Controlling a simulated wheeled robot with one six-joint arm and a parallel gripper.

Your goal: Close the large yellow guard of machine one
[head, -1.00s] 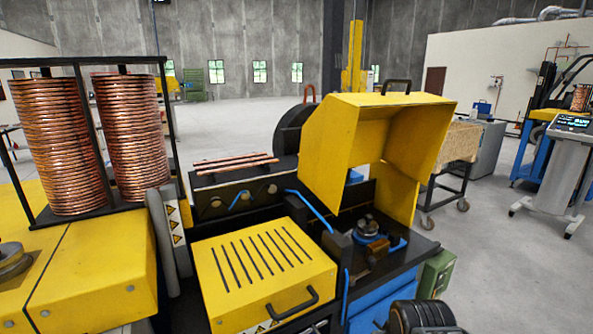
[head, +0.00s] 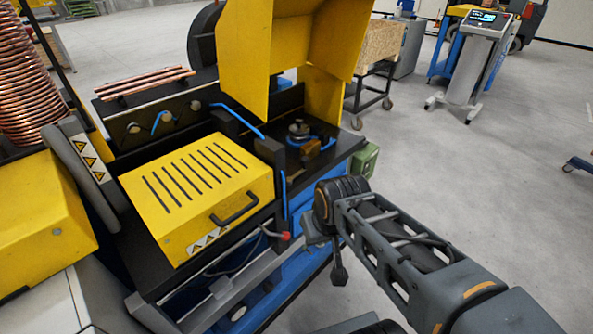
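The large yellow guard (head: 245,50) of the machine is raised at the back of the black machine top, its upper part cut off by the picture's top edge. Its open side shows the black and blue tooling (head: 300,135) beneath. My gripper (head: 338,272) is at the end of my dark grey arm, in front of the machine and to the right of the slotted yellow cover. It is well below and apart from the guard. The fingers are small and seen at an angle, so I cannot tell whether they are open.
A smaller slotted yellow cover (head: 200,190) with a black handle (head: 235,208) lies shut at the front. A green box (head: 365,160) juts from the machine's right side. A wheeled cart (head: 380,60) and a control stand (head: 470,65) stand behind.

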